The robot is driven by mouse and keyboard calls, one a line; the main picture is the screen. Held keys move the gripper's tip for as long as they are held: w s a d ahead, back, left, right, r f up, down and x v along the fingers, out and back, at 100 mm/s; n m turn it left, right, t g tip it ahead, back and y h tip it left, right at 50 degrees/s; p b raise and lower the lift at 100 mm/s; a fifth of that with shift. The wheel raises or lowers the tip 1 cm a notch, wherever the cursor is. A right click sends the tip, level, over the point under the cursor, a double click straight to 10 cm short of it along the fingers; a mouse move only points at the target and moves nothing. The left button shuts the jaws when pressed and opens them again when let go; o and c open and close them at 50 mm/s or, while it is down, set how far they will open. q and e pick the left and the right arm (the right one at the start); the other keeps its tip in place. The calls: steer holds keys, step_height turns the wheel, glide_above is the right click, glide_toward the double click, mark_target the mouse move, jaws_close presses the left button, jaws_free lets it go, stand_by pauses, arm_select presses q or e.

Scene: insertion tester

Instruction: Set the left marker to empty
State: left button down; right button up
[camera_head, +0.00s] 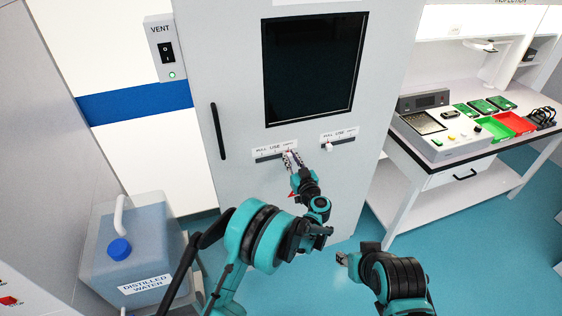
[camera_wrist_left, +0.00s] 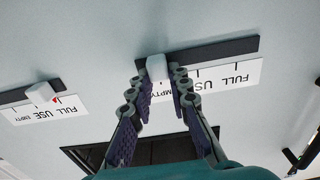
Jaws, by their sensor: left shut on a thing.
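The left marker, a white knob (camera_wrist_left: 156,67), sits on a dark slot (camera_wrist_left: 215,54) at the EMPTY end of its white FULL–USE–EMPTY scale (camera_head: 271,150). My left gripper (camera_head: 290,156) is shut on this knob; in the wrist view its fingertips (camera_wrist_left: 160,76) are on either side of it. The wrist view is upside down, and fingers cover part of the EMPTY label. In the head view the fingers mostly hide the knob. My right gripper (camera_head: 343,258) is low and apart from the panel; its fingers are too small to judge.
The right marker (camera_head: 328,147) is a white knob at the FULL end of its scale (camera_head: 339,136). A dark window (camera_head: 314,68) is above and a black handle (camera_head: 218,131) left. A water container (camera_head: 134,255) stands at left, a workbench (camera_head: 460,150) at right.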

arm_select(q)
steer(key=shift+w+d, duration=0.1)
steer(key=shift+d, duration=0.15)
steer(key=c, duration=1.4)
jaws_free()
steer(key=shift+d, duration=0.15)
steer(key=v, duration=0.7)
steer(key=shift+s, duration=0.2)
